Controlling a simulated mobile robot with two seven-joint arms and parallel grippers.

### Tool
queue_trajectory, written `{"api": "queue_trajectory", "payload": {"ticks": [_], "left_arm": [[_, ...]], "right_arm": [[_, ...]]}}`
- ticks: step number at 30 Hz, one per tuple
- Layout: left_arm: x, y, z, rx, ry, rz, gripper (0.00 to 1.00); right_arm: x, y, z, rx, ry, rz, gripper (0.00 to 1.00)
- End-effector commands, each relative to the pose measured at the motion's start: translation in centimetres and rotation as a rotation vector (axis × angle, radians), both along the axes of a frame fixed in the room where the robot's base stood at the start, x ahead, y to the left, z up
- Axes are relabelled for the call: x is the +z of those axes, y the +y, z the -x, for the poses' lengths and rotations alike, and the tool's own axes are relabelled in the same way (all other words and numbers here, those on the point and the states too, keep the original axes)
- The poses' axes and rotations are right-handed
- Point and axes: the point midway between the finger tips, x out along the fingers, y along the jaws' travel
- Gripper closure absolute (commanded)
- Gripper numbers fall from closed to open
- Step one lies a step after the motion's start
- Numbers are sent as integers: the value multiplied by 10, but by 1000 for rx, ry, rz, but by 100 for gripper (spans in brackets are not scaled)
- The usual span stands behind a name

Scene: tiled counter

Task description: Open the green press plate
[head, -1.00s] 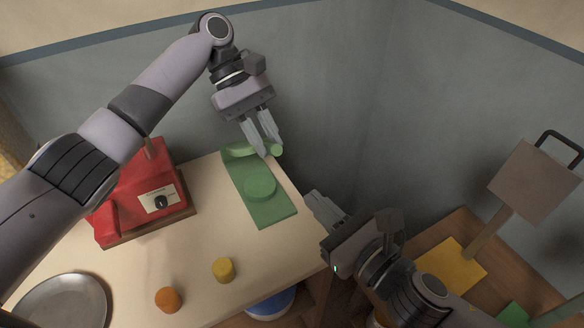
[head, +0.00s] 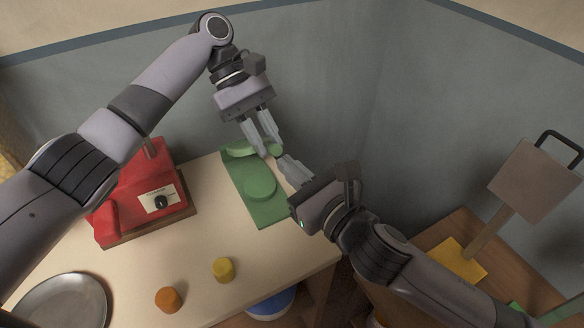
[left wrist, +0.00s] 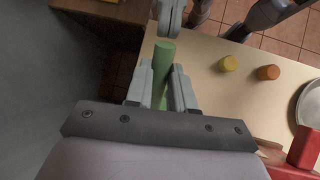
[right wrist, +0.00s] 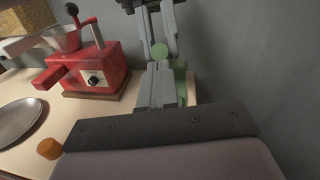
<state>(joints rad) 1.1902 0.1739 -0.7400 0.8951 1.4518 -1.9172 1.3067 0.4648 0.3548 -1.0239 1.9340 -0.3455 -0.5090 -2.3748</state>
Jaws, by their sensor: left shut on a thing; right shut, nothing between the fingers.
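The green press lies on the counter; its flat green base (head: 275,211) carries a raised round disc (head: 260,187). A green bar with a round end (head: 276,150) is at its far end; it shows lengthwise in the left wrist view (left wrist: 163,58). My left gripper (head: 262,152) is shut on this bar, fingers pointing down. My right gripper (head: 284,160) is shut and empty, its tips close to the bar's near end; I cannot tell if they touch. The bar's round end also shows in the right wrist view (right wrist: 159,50). The fingers partly hide the press's far end.
A red machine (head: 140,200) stands left of the press. A yellow cylinder (head: 223,270), an orange cylinder (head: 168,299) and a metal plate (head: 62,305) are nearer on the counter. The wall (head: 310,90) is close behind. A lower wooden surface (head: 450,225) is at right.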

Motion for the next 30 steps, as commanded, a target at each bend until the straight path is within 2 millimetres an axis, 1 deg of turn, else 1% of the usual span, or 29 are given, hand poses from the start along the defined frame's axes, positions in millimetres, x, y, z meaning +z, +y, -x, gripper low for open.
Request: {"api": "queue_trajectory", "payload": {"ticks": [9,18,19,21,30], "left_arm": [[-2,0,1,-3,3,-3,100],[-4,-3,4,-14,9,-2,100],[-4,-3,4,-15,10,-3,71],[-4,-3,3,-12,10,-2,52],[0,0,1,-3,3,-1,52]], "right_arm": [[19,5,-9,0,-7,-4,100],[23,6,-10,1,-13,-9,100],[23,6,-10,1,-13,-9,100],[23,6,-10,1,-13,-9,100],[18,6,-9,0,-4,-2,100]]}}
